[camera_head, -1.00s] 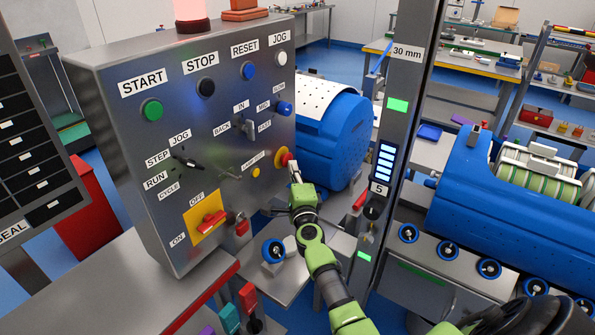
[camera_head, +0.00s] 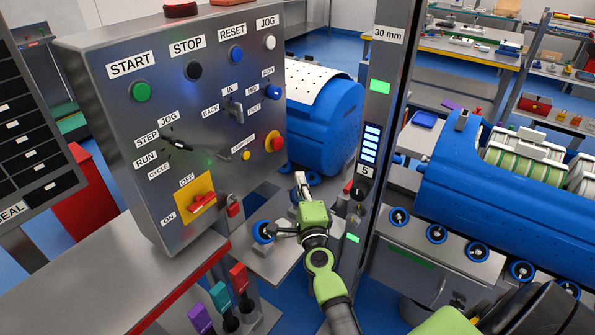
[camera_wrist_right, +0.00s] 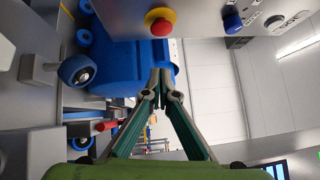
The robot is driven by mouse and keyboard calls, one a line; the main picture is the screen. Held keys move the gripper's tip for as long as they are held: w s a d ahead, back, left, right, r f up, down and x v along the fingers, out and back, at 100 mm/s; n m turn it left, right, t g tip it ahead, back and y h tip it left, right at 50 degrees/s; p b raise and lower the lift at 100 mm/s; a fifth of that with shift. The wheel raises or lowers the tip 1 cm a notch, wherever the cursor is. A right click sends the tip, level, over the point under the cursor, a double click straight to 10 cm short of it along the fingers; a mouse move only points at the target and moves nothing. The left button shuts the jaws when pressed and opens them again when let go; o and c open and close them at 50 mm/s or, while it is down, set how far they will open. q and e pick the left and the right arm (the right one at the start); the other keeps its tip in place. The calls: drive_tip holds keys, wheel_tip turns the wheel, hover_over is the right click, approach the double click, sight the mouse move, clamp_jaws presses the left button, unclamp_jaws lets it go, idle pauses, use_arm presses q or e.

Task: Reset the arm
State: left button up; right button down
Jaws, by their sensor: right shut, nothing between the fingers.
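My right gripper (camera_head: 300,180) is shut and empty in the head view. It hangs in the open space in front of the control panel (camera_head: 110,120), to the lower right of the red emergency button (camera_head: 275,142) and apart from it. The right wrist view shows the two fingers (camera_wrist_right: 160,75) with their tips together, and the red button on its yellow ring (camera_wrist_right: 160,24) above them. My left gripper does not show.
A post with a lit display (camera_head: 370,143) stands just right of my right arm. A blue tub (camera_head: 325,125) lies behind the gripper, and another blue tub (camera_head: 450,200) on rollers is at the right. Coloured levers (camera_head: 220,297) stand below the panel.

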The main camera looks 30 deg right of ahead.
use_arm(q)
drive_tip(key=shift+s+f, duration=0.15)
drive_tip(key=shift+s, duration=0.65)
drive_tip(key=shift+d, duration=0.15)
